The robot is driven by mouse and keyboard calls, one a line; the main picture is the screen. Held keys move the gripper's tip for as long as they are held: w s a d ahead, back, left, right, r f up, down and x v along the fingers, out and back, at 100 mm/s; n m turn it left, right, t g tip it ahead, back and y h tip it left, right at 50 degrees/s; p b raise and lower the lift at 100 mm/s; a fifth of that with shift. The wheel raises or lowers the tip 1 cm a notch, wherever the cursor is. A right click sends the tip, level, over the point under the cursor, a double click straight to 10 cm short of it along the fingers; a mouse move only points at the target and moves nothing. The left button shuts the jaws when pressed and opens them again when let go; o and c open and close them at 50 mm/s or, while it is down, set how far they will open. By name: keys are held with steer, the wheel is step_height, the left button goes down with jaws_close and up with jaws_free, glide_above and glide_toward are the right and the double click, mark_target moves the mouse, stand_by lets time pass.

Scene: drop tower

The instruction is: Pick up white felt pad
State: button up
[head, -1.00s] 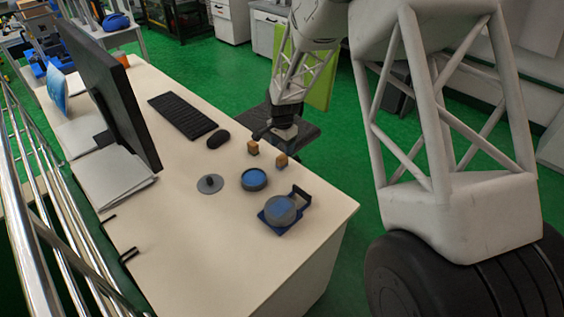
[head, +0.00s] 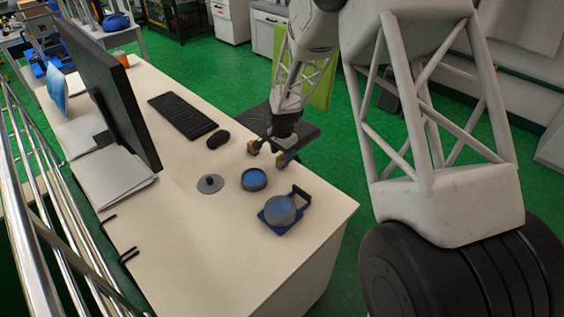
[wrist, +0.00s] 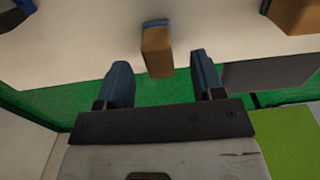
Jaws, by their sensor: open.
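My gripper (head: 272,148) is open and low over the desk's right edge, at the two small wooden blocks. In the wrist view its dark blue fingers (wrist: 162,76) are spread apart and empty. One wooden block (wrist: 157,52) appears ahead of the gap between them. The other block (wrist: 295,14) is at the upper right. In the head view, I cannot make out the pad; the arm and fingers partly cover the blocks.
A blue round dish (head: 254,179), a grey disc with a knob (head: 210,184) and a blue stand with a round piece (head: 280,210) are nearby on the desk (head: 215,260). A mouse (head: 218,139), keyboard (head: 183,115) and monitor (head: 105,90) stand farther back. The desk's front is clear.

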mark_target(282, 156)
steer(key=shift+f, duration=2.1)
steer(key=c, duration=1.1)
steer(key=shift+r, duration=0.1)
steer(key=shift+r, duration=4.95)
